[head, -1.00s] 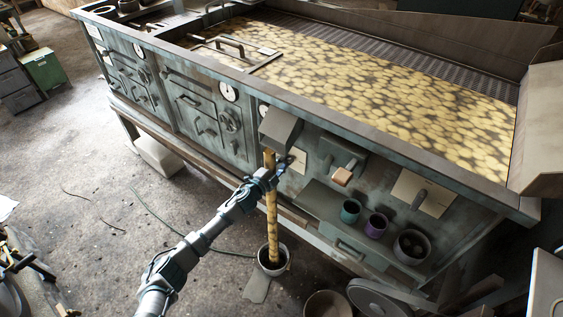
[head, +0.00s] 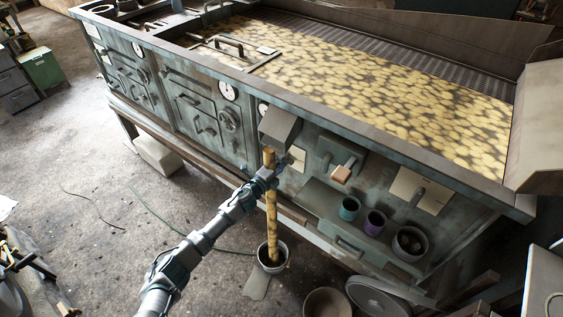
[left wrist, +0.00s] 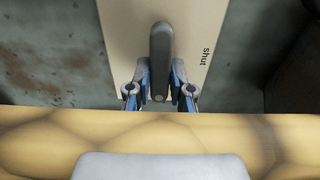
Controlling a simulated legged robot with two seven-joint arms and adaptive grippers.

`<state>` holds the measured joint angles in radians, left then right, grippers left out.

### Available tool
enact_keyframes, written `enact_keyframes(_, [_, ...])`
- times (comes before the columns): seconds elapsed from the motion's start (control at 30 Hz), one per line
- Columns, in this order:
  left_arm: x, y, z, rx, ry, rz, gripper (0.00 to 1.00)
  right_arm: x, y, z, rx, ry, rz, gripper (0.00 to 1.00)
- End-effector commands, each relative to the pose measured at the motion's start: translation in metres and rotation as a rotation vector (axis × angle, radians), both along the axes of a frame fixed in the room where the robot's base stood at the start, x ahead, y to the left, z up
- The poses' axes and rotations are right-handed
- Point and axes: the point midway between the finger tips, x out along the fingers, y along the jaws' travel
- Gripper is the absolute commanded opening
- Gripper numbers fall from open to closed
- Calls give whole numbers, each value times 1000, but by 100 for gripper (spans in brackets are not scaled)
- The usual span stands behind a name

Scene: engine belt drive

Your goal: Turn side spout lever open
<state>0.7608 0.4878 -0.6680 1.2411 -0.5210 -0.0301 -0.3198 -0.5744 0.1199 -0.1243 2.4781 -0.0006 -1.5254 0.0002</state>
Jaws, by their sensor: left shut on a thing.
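The side spout lever (left wrist: 161,50) is a dark grey rounded bar. It stands in front of a beige plate (left wrist: 117,35) marked "shut" on its right side in the left wrist view. My left gripper (head: 283,165) is shut on the lever, with one blue finger on each side of its lower end. In the head view the gripper hides most of the lever. The grey box-shaped spout (head: 280,126) is just above. A yellow mottled column (head: 271,215) runs down from it, passing close in front of my gripper. My right gripper is not in view.
A bucket (head: 273,266) stands on the floor under the yellow column. To the right, a shelf holds a teal cup (head: 349,208), a purple cup (head: 374,223) and a grey pot (head: 409,243). Another lever (head: 417,196) on a plate is farther right.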

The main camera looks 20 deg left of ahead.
Motion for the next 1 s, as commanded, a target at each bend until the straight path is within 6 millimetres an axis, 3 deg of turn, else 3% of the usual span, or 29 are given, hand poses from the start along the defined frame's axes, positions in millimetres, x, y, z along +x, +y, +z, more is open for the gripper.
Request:
enact_keyframes(0.3, [-1, -6, 0, -3, -1, -11, 0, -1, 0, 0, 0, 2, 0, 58])
enact_keyframes(0.33, [-1, -6, 0, -2, 0, -11, 28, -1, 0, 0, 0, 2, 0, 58])
enact_keyframes(0.4, [-1, -6, -1, -2, 0, -11, 46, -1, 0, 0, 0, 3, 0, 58])
enact_keyframes(0.77, [-4, 1, -2, -4, 1, -4, 46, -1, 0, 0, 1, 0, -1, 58])
enact_keyframes(1.0, [-39, 14, -4, -1, 3, -5, 46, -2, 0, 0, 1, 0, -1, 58])
